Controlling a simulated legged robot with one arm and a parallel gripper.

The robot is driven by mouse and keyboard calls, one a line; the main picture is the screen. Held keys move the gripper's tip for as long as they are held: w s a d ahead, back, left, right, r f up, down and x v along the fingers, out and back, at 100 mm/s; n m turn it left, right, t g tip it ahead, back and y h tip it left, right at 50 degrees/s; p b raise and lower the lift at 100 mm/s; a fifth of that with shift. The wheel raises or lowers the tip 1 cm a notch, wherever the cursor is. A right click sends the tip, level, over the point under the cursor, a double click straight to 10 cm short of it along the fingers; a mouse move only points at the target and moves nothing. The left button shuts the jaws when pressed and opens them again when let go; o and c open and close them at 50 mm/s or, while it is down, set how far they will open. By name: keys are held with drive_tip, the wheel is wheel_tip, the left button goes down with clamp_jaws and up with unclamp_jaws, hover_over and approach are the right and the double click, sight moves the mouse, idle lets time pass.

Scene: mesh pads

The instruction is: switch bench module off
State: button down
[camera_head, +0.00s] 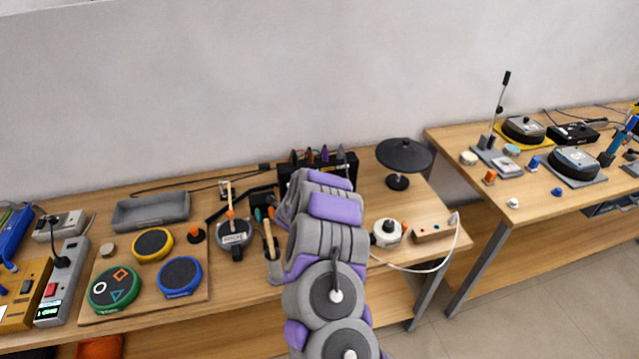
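No item carries a readable label that marks it as the bench module, so I cannot tell which one it is. At the bench's right end lies a small wooden box (433,233) with small orange marks on top and a white cable. My grey and purple arm rises over the middle of the bench. My gripper's fingers do not show; the arm hides whatever lies behind it.
A wooden board (198,292) holds green, yellow and blue round pads. A grey tray (151,210) lies behind it. A black disc on a stand (404,156) and a white round device (388,233) stand right of my arm. A second table (543,216) with more devices stands farther right.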

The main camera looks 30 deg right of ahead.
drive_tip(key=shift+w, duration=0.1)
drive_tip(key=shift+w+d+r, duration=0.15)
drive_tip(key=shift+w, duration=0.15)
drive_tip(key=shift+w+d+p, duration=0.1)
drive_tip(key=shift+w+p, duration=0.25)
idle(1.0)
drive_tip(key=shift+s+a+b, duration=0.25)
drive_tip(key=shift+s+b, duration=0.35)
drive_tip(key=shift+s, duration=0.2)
